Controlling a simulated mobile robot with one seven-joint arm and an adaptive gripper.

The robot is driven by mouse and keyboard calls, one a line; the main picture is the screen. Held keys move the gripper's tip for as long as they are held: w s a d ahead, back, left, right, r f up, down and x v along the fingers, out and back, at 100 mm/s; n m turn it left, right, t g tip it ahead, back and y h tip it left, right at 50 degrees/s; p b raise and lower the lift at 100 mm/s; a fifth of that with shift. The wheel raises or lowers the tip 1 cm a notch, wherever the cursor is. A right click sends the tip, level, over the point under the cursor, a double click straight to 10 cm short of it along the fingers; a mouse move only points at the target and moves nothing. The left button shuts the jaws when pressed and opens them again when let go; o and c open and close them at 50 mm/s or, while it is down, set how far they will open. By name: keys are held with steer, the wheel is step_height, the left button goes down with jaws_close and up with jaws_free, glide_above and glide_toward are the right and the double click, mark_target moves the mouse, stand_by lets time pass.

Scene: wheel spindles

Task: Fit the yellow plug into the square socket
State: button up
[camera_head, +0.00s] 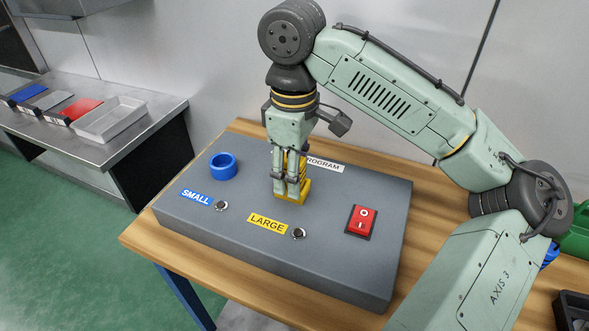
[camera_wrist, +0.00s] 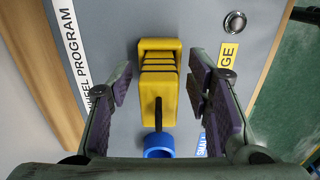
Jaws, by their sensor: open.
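The yellow plug (camera_wrist: 158,62) is a stepped yellow block with ridges and a dark slot or pin, upright on the grey panel (camera_head: 340,235). In the head view part of the yellow (camera_head: 305,193) shows behind my fingers. My gripper (camera_wrist: 159,88) points down over it, open. In the wrist view one finger stands on each side of the yellow block, with a gap on both sides. No separate square socket can be made out; I cannot tell whether part of the yellow belongs to a socket under the plug.
A blue round ring (camera_head: 223,166) stands on the panel left of my gripper. Labels SMALL (camera_head: 197,198) and LARGE (camera_head: 268,223) sit by two push buttons. A red rocker switch (camera_head: 361,221) is at the right. A metal bench (camera_head: 160,105) with trays stands at the left.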

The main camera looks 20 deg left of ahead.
step_height(320, 180, up, 12)
stand_by(0.4)
stand_by(0.4)
